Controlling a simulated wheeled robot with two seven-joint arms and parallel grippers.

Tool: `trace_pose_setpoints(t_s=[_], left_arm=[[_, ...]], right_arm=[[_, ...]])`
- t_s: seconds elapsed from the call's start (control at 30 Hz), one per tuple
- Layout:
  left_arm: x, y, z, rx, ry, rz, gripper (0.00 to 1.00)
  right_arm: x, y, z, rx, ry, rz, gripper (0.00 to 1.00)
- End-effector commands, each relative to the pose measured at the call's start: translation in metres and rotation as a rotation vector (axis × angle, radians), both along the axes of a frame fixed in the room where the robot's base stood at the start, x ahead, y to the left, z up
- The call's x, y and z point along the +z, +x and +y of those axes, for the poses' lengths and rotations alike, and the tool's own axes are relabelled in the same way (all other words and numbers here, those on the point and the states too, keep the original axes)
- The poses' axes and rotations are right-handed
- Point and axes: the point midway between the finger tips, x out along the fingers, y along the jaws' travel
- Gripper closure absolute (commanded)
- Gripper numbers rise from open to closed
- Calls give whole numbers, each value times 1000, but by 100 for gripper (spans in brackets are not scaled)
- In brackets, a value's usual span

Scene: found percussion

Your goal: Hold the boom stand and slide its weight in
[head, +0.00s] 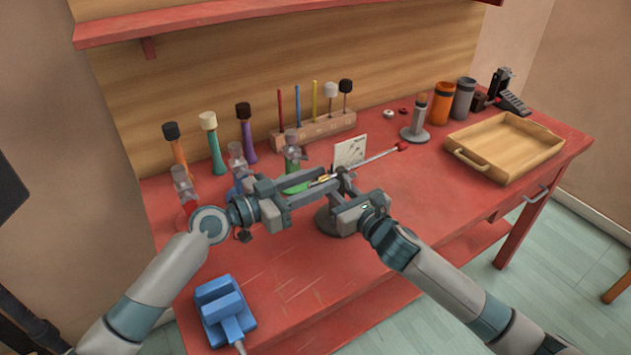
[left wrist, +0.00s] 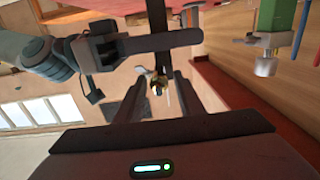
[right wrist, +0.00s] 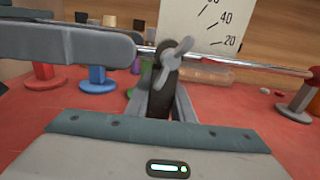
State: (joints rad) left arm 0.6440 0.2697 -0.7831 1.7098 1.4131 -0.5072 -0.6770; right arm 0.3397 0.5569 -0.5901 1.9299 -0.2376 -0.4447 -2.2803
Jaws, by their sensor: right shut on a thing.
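The boom stand has a round dark base (head: 327,222), a post and a thin metal boom (head: 376,160) with a red tip (head: 402,146). My right gripper (right wrist: 162,95) is shut on the stand's dark upright, just below the grey wing knob (right wrist: 172,60) in the right wrist view. My left gripper (head: 318,190) is open around the boom's rear end, its two fingers apart on either side. A small brass-coloured piece (left wrist: 157,88), probably the weight, shows between those fingers in the left wrist view; contact is not visible. The fingers partly hide the weight and post.
A white card with a number scale (head: 350,150) stands behind the boom. Several coloured stands and mallets line the back left. A wooden tray (head: 535,140) is at right, a blue device (head: 224,310) at front left. The red bench front is mostly clear.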

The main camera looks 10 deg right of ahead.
Motion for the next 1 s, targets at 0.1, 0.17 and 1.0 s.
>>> trace_pose_setpoints(t_s=[0.1,0.17,1.0], left_arm=[[0,0,0,0,0,0,62],[0,0,0,0,0,0,62],[-2,-31,82,1,2,2,62]], right_arm=[[0,0,-1,-2,1,1,100],[0,1,-2,-3,0,2,100],[0,1,-3,-7,-1,2,100]])
